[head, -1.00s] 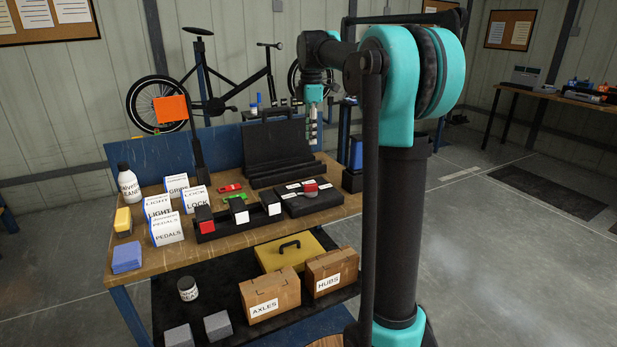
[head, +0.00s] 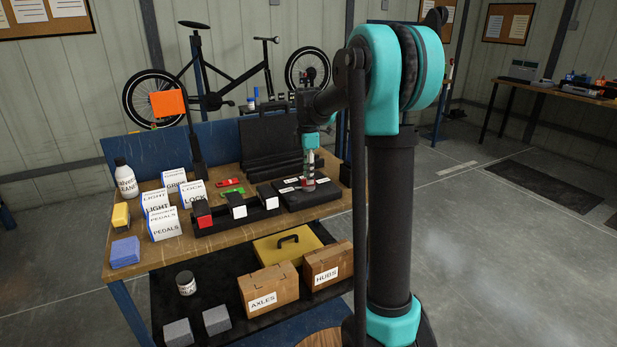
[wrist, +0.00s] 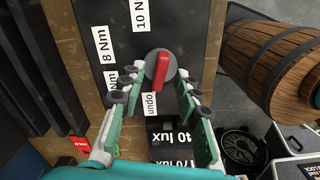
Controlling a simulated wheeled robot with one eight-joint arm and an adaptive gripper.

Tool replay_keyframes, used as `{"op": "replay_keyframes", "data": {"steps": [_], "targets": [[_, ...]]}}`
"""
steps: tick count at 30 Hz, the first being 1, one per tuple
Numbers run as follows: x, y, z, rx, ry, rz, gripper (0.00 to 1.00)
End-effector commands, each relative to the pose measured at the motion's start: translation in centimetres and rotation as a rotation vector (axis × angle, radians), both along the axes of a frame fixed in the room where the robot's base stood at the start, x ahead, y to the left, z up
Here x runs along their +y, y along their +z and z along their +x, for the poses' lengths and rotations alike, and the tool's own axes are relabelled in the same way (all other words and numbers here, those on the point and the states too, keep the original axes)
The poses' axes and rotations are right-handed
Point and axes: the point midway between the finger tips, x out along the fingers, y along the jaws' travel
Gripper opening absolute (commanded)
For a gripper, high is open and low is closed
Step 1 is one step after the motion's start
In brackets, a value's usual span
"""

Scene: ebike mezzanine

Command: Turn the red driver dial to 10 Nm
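The driver dial is a grey disc with a raised red bar (wrist: 160,70) on a black case (wrist: 185,25). The bar lies nearly lengthwise in the wrist view, top leaning slightly right; which end points is unclear. My gripper (wrist: 156,78) is open, its green fingers on either side of the dial with gaps to the red bar. In the head view my gripper (head: 309,168) is low over the black case (head: 318,200), largely covering the dial.
Left of the case on the bench (head: 245,222) stand a black holder (head: 238,220) and white boxes (head: 165,223). An open black case (head: 270,145) stands behind. In the wrist view a wooden barrel (wrist: 262,60) is at the right, below bench level.

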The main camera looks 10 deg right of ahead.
Motion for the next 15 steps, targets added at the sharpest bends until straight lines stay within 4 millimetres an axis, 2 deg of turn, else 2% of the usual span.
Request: {"op": "replay_keyframes", "data": {"steps": [4, 13, 15], "targets": [[0.0, -0.97, 0.01, 0.0, 0.0, 0.0, 0.33], [0.0, -1.16, -0.01, 0.0, 0.0, 0.0, 0.33], [0.0, -1.16, -0.01, 0.0, 0.0, 0.0, 0.25]]}}
